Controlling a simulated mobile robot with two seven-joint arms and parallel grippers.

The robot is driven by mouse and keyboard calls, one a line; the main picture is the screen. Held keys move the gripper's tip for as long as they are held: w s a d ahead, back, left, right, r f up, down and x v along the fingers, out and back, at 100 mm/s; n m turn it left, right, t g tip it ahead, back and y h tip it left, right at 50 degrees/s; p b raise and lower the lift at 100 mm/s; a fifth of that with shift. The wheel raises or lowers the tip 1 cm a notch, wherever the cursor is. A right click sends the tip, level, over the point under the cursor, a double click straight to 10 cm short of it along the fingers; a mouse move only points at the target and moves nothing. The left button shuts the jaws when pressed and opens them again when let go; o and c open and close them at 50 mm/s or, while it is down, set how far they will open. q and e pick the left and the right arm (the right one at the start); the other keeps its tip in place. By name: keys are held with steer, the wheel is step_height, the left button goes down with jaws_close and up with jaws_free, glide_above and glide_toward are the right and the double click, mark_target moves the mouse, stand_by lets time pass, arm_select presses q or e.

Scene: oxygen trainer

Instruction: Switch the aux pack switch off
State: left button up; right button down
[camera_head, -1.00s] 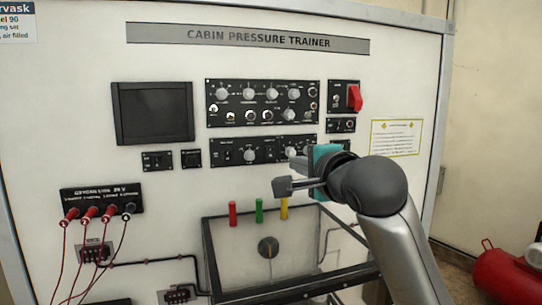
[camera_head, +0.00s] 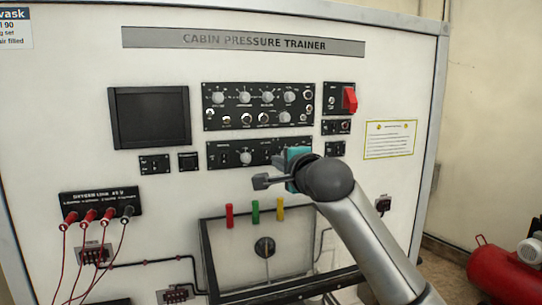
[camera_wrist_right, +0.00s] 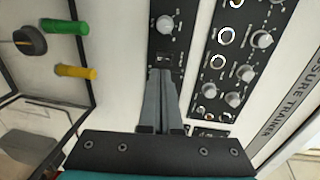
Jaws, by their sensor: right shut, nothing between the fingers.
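My right gripper (camera_head: 260,182) is shut and empty, in front of the trainer's lower control panel (camera_head: 222,155). In the right wrist view its fingertips (camera_wrist_right: 160,74) lie together over the same narrow black panel, just beside a small switch (camera_wrist_right: 163,60). A grey round knob (camera_wrist_right: 165,25) is on that panel above the switch; it also shows in the head view (camera_head: 246,157). I cannot tell if the fingertips touch the panel. The labels are too small to read, so I cannot tell which switch is the aux pack one. My left gripper is not in view.
The upper panel (camera_head: 258,105) has several knobs and switches. A red-handled switch (camera_head: 349,98) is at its right. Below are red, green and yellow handles (camera_head: 255,212) above a clear box. Cables hang from a socket panel (camera_head: 98,205) at left. A red tank (camera_head: 508,278) stands at right.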

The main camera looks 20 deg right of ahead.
mark_target(267, 158)
steer(key=shift+w+a+f+p, duration=0.1)
steer(key=shift+w+p, duration=0.2)
steer(key=shift+w, duration=0.6)
steer(key=shift+w+d+f+p, duration=0.1)
steer(key=shift+w+p, duration=0.15)
steer(key=shift+w, duration=0.6)
steer(key=shift+w+a+f+p, duration=0.1)
steer(key=shift+w+p, duration=0.2)
steer(key=shift+w, duration=0.6)
